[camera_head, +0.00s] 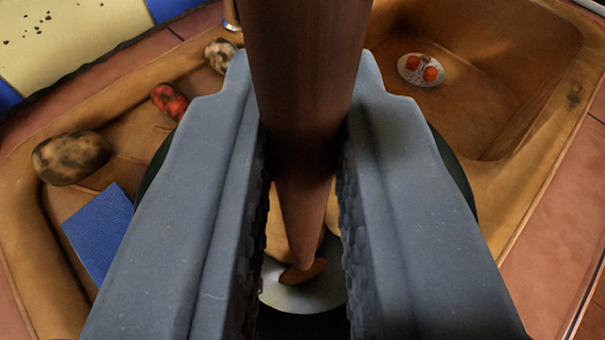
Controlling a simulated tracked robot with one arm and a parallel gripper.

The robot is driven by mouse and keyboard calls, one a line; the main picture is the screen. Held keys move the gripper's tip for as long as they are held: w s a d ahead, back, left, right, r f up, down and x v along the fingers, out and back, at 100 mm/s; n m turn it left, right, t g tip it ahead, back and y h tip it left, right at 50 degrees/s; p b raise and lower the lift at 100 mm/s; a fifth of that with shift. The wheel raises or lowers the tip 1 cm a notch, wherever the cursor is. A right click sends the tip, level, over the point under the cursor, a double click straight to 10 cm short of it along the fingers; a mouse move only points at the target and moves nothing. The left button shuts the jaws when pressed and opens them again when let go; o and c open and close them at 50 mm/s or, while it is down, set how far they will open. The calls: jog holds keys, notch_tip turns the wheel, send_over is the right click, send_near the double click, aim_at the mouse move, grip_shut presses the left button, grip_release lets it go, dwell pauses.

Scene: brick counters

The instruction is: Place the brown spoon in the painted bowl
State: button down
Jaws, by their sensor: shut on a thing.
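The brown spoon (305,70) is gripped between the two grey fingers of my gripper (305,185). Its thick part rises toward the camera at the top, and it narrows downward to a small brown oval end. A dark green-black round rim shows on both sides behind my fingers; it looks like the painted bowl (455,180). A pale inner surface shows between the fingers, below the spoon's lower end. Most of the bowl is hidden by my fingers. I cannot tell whether the spoon touches it.
A brown potato-like lump (71,158), a blue sponge-like block (98,236), a red item (169,101) and a speckled item (220,55) lie left.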

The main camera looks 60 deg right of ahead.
jog(key=shift+f, duration=0.35)
jog(key=shift+r, duration=0.1)
jog(key=c, duration=1.5)
grip_release()
jog(key=shift+o, duration=0.2)
jog(key=p+v, duration=0.1)
jog(key=v, duration=1.1)
